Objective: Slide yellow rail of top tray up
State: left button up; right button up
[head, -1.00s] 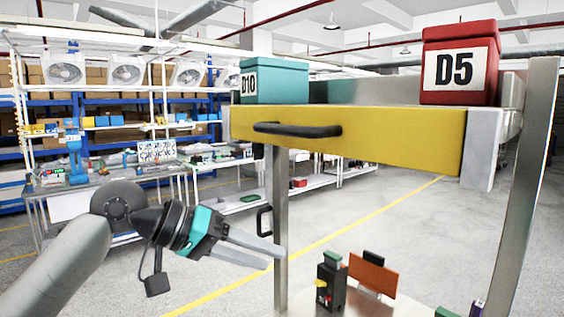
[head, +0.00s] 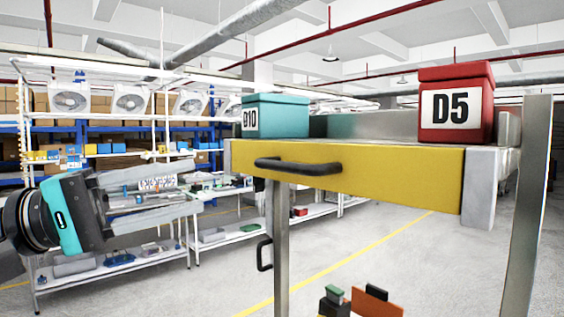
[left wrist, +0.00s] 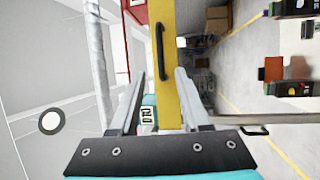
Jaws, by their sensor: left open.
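The yellow rail (head: 385,180) runs along the front of the top tray, with a black handle (head: 297,166) on its face. My left gripper (head: 196,187) is open and empty, pointing right, at the left of the rail's left end. In the head view a gap shows between its fingertips and the rail. I see no contact. My right gripper is not in view.
A teal box marked D10 (head: 276,117) and a red box marked D5 (head: 456,107) sit on the tray. Metal posts (head: 525,200) support it. An orange item (head: 372,303) is below. Shelves with fans (head: 68,98) stand behind; the floor between is clear.

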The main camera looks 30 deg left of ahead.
aim_at(277, 168)
pick_arm(q)
jog(key=p+x, duration=0.4)
jog(key=x, duration=0.6)
jog(key=shift+d+r, duration=0.1)
jog(key=shift+d, duration=0.05)
jog(key=shift+p+x, duration=0.75)
jog(key=shift+x, duration=0.7)
grip_shut()
